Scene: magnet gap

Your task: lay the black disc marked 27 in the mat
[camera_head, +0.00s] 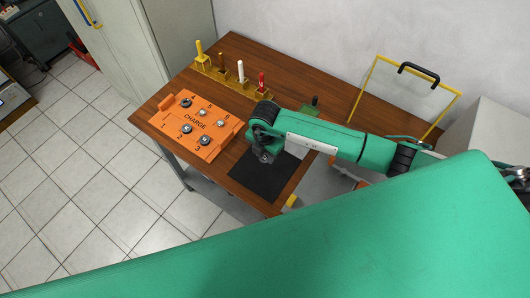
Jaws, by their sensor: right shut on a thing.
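The black mat (262,184) lies flat near the front right corner of the brown wooden table, its upper part hidden behind my right gripper. My right gripper (265,157) points down over the mat's upper edge. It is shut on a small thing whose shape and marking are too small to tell. No disc with a readable 27 shows. Bare mat shows below the gripper. Whether the held thing touches the mat cannot be told. My left gripper is out of the picture.
An orange board (176,117) marked CHARGE, with several small round pieces on numbered places, lies left of the mat. Behind it a yellow rack (220,73) holds upright coloured handles. A yellow frame (363,91) stands at the right. Bare wood (284,72) shows at the back.

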